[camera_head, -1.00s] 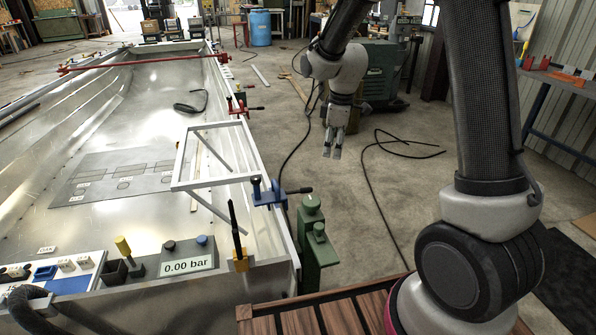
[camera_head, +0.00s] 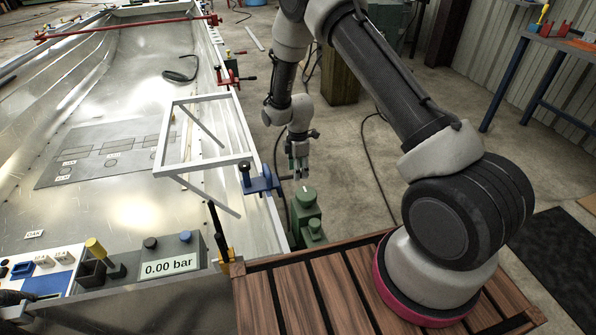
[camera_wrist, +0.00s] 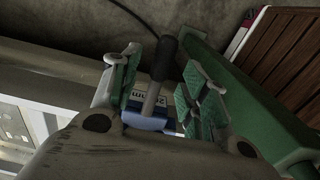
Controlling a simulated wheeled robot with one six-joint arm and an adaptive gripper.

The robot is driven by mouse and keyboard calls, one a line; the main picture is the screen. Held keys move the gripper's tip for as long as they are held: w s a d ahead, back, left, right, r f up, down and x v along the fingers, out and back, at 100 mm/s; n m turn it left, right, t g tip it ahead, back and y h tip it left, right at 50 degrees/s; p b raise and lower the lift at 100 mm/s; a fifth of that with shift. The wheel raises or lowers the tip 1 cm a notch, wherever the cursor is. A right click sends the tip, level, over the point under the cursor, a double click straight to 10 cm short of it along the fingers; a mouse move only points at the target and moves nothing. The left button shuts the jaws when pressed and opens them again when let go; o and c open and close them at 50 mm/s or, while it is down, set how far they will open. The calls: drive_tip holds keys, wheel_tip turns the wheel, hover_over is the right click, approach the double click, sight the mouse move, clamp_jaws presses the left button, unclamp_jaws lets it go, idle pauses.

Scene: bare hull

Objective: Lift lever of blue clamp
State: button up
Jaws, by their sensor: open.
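The blue clamp (camera_head: 262,181) is fixed on the right rim of the metal hull, beside the white frame. My gripper (camera_head: 299,176) hangs pointing down just right of it, at the lever's end. In the wrist view the clamp's blue body (camera_wrist: 148,121) shows low between my fingers. Its lever, a grey rod with a black handle (camera_wrist: 165,60), runs up the picture between the green finger pads. My gripper (camera_wrist: 165,78) is open, with a pad on each side of the lever. I see no clear contact with the lever.
A green post (camera_head: 306,215) stands just below and right of my gripper; its green body (camera_wrist: 250,110) fills the right of the wrist view. The white frame (camera_head: 172,135) lies left of the clamp.

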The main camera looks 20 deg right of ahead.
drive_tip(key=shift+f, duration=0.7)
clamp_jaws()
